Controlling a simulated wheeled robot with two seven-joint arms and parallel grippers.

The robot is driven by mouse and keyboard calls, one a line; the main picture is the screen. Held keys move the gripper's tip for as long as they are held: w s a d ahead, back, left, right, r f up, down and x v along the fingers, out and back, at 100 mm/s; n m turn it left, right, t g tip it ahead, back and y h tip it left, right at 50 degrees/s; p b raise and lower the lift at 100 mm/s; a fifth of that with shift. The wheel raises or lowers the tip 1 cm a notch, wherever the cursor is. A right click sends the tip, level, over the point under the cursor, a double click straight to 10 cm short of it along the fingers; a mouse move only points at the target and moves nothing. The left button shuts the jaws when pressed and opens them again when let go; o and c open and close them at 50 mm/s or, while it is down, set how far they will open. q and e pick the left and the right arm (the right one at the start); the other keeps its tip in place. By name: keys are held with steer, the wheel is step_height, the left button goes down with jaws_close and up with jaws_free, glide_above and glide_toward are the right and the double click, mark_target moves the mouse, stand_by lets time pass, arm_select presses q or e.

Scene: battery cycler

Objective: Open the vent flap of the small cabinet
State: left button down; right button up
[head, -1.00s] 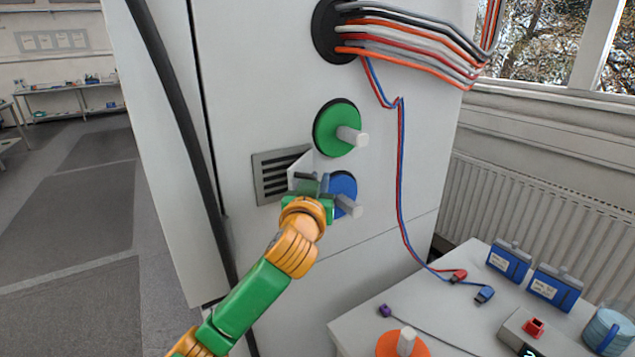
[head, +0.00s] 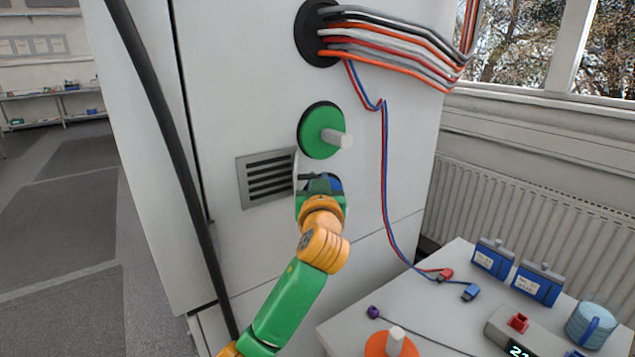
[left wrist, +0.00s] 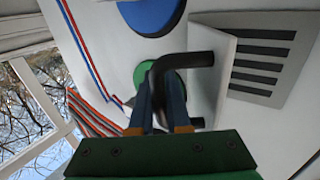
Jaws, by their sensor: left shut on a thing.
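The vent flap is a white panel that stands out from the cabinet beside the slotted vent. It shows well in the left wrist view (left wrist: 218,82) and nearly edge-on in the head view (head: 296,170). The grey vent grille (head: 267,178) is uncovered on the cabinet (head: 240,90). A dark bent handle (left wrist: 203,62) is on the flap. My left gripper (head: 319,184) is at the flap's right in the head view, shut on this handle; its fingers also show in the left wrist view (left wrist: 162,88). My right gripper is not seen.
A green knob (head: 322,131) is just above my left gripper, and a blue knob (head: 335,184) is partly hidden behind it. Cables (head: 384,165) hang to the right. A table (head: 345,330) with battery packs (head: 537,283) and an orange knob (head: 391,343) stands at lower right.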

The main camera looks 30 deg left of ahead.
arm_select(q)
steer(key=shift+r, duration=0.35)
steer(key=c, duration=1.2)
jaws_free()
steer(key=shift+s, duration=0.1)
steer(key=b+v, duration=0.3)
steer(key=v, duration=0.4)
steer(key=shift+s, duration=0.4)
